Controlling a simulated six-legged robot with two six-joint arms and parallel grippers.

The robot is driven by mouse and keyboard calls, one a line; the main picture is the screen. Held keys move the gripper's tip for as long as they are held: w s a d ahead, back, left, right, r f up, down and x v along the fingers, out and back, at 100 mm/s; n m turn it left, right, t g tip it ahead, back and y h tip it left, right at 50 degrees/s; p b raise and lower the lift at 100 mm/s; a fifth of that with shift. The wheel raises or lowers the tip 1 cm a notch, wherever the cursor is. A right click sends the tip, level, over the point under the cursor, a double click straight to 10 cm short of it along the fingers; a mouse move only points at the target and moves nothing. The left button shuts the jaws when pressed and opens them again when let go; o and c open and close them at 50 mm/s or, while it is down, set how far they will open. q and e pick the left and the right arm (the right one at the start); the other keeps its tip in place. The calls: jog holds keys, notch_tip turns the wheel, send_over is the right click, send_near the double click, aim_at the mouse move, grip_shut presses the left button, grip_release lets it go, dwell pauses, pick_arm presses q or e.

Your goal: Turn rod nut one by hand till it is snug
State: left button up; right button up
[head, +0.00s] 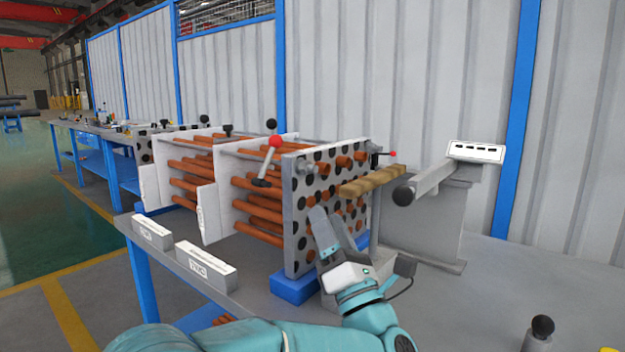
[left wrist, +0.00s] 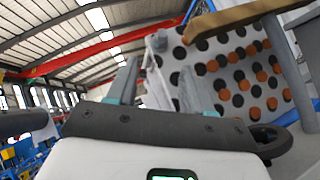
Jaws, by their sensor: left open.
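The flanged shell's end plate (head: 296,215) stands upright on the bench, with black holes and copper tube ends. In the left wrist view the end plate (left wrist: 222,62) is tilted at the upper right. A grey metal fitting (head: 308,168) sits at the plate's upper left corner, and another (head: 372,147) at its upper right; I cannot tell which is rod nut one. My left gripper (head: 331,228) is open in front of the plate's lower middle, below both fittings. In the left wrist view its two fingers (left wrist: 160,88) are apart with nothing between them. My right gripper is not in view.
A wooden bar (head: 372,182) juts out before the plate. A grey stand with a black-knobbed bar (head: 425,185) is at the right. A red-knobbed lever (head: 270,160) stands behind the plate. White labelled blocks (head: 206,265) line the bench's left edge. The bench front right is mostly clear.

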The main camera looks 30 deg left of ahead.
aim_at(307, 173)
pick_arm(q)
jog(key=x, duration=0.9)
jog(key=shift+w+a+r+p, duration=0.1)
jog(key=shift+w+a+p, duration=0.05)
jog(key=shift+p, duration=0.2)
grip_shut()
